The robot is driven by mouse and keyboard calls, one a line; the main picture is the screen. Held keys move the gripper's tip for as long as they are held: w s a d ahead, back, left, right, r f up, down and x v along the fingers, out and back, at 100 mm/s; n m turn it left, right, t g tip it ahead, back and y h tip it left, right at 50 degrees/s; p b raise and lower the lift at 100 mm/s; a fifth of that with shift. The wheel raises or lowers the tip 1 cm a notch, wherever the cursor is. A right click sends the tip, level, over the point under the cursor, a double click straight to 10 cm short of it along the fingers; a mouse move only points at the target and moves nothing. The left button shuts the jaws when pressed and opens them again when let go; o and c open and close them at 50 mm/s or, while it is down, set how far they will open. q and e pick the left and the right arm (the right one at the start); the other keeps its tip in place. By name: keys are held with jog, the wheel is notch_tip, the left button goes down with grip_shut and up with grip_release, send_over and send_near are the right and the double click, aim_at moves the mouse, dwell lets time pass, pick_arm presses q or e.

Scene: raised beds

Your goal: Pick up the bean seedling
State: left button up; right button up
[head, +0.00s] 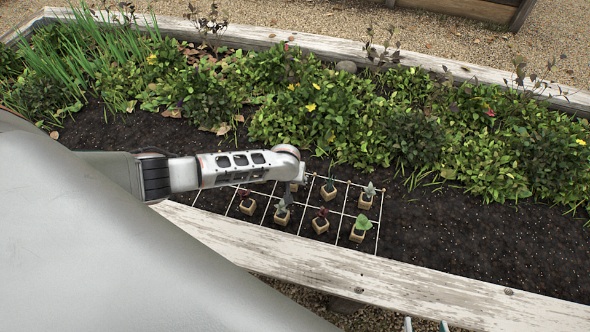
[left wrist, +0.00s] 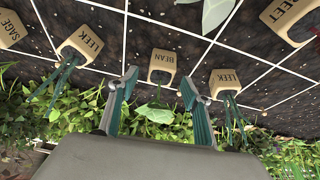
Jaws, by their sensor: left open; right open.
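In the left wrist view, the bean seedling is a small tan pot (left wrist: 162,65) marked BEAN with a broad green leaf (left wrist: 155,113). It stands on the soil within a white string grid. My left gripper (left wrist: 160,79) is open, with its teal fingers on either side of the bean seedling. The pot shows in the gap between the fingertips, and nothing is gripped. In the head view my left arm covers part of the grid, and I cannot tell which pot there is the bean. My right gripper (head: 425,326) shows only its fingertips, apart, at the bottom edge.
Leek pots (left wrist: 80,42) (left wrist: 225,82) flank the bean on both sides. A sage pot (left wrist: 10,28) and a beet pot (left wrist: 285,18) stand farther out. Leafy plants (head: 330,110) fill the bed's back. A white plank edge (head: 400,285) runs along the front. Bare soil (head: 460,235) lies right.

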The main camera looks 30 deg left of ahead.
pick_arm(q)
jog(key=f, duration=0.2)
jog(key=f+b, duration=0.1)
jog(key=shift+w+a+f, duration=0.1)
jog(key=shift+w+a, duration=0.05)
jog(key=shift+a, duration=0.1)
jog(key=shift+w, duration=0.4)
jog(key=c, duration=1.2)
pick_arm(e)
jog(key=shift+w+a+r, duration=0.15)
jog(key=shift+w+r, duration=0.05)
jog(key=shift+w, duration=0.35)
pick_arm(q)
jog(key=shift+r, duration=0.25)
pick_arm(e)
jog(key=shift+r, duration=0.1)
